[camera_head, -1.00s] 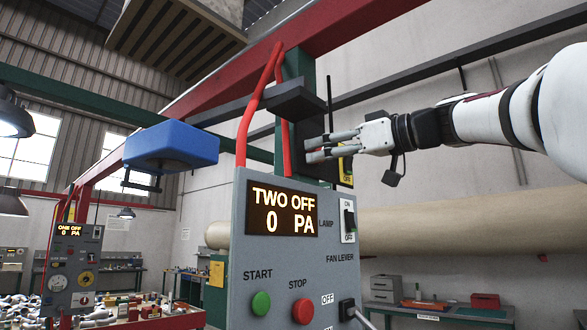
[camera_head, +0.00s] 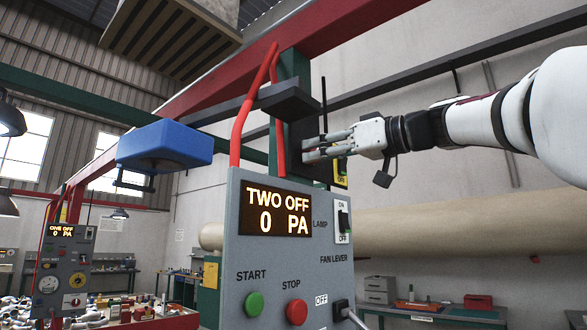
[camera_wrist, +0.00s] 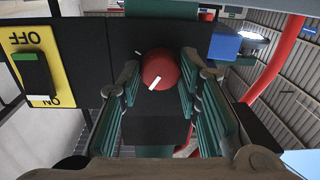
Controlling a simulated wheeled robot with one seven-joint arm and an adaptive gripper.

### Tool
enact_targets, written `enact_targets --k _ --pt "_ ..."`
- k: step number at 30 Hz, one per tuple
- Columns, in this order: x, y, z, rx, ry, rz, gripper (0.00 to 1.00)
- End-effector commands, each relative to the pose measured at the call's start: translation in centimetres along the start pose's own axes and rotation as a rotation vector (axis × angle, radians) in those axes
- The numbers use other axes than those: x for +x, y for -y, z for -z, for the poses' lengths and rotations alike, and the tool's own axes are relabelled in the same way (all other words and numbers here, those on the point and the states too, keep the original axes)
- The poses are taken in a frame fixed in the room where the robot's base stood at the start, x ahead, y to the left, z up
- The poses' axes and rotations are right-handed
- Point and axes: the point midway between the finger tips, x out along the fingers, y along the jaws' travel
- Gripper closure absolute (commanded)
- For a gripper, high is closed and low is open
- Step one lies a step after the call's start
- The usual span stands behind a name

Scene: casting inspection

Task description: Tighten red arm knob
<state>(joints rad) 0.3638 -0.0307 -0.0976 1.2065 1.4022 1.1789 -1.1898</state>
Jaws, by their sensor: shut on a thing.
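The red arm knob (camera_wrist: 160,68), round with a white pointer mark, sits on a dark panel in the wrist view. My gripper (camera_wrist: 158,84) has its fingers on either side of the knob and is shut on it. The white mark points down and slightly left in that view. In the head view my gripper (camera_head: 310,149) reaches in from the right to the dark box (camera_head: 298,158) on the green post, above the grey control panel. The knob itself is hidden there.
The grey control panel (camera_head: 270,265) reads "TWO OFF 0 PA". Red hoses (camera_head: 240,125) rise left of the post. A blue lamp housing (camera_head: 165,146) hangs further left.

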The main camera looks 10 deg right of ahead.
Motion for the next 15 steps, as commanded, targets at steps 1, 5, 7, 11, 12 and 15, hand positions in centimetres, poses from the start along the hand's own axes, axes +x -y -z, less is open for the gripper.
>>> enact_targets --k 1,5,7,11,12,15 --pt "0.07 0.07 -0.05 0.031 -0.002 0.002 0.96" --pt "0.04 0.03 -0.08 0.14 -0.007 0.0 0.96" --pt "0.05 0.07 -0.09 0.205 -0.011 0.0 0.96" --pt "0.02 0.07 -0.05 0.328 -0.018 -0.002 0.96" --pt "0.0 0.06 -0.03 0.366 -0.021 -0.002 0.96" --pt "0.0 0.09 -0.02 0.462 -0.026 -0.003 0.96"
